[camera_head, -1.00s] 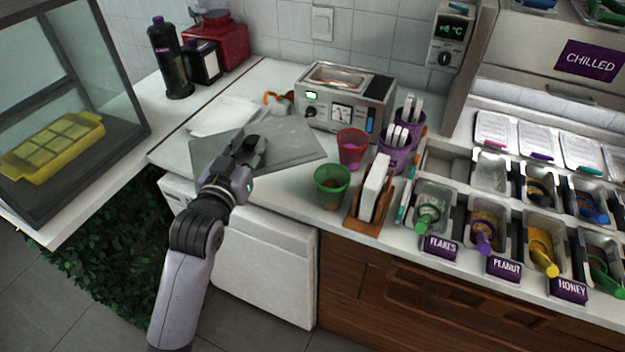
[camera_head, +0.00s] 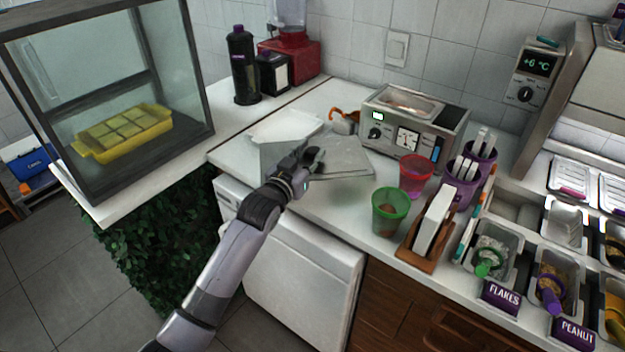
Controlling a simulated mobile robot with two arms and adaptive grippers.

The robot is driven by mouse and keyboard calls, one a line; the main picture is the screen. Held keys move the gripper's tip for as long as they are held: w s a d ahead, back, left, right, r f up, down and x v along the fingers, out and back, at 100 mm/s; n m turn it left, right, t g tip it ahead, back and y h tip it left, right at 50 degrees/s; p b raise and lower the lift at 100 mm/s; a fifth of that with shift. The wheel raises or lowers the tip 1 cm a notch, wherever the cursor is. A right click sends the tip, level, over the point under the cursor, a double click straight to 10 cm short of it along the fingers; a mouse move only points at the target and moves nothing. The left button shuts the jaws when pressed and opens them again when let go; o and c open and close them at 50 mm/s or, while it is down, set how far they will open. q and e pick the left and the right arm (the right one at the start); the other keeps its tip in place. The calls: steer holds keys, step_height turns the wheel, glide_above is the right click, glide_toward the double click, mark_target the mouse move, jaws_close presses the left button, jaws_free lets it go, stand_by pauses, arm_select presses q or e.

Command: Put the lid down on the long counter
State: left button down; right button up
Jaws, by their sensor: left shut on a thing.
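The lid (camera_head: 345,162) is a flat grey plate over the white counter (camera_head: 237,152), in front of the steel machine. My left gripper (camera_head: 311,161) is shut on the lid, and its fingers hide part of it. I cannot tell whether the lid touches the counter or is held just above it. My right gripper is not in view.
A white flat tray (camera_head: 285,127) lies behind the lid. A steel machine (camera_head: 412,122) stands behind, with red (camera_head: 415,178) and green (camera_head: 389,212) cups to the right. A glass case (camera_head: 185,95) stands at left. Topping bins (camera_head: 497,250) fill the right.

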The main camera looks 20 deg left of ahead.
arm_select(q)
steer(key=shift+f, duration=3.85)
steer(key=c, duration=1.2)
jaws_free()
steer(key=shift+f, duration=0.15)
steer(key=s, duration=0.4)
steer(key=s+a, duration=0.1)
steer(key=s, duration=0.7)
steer(key=shift+a+r, duration=0.4)
steer(key=shift+w, duration=0.1)
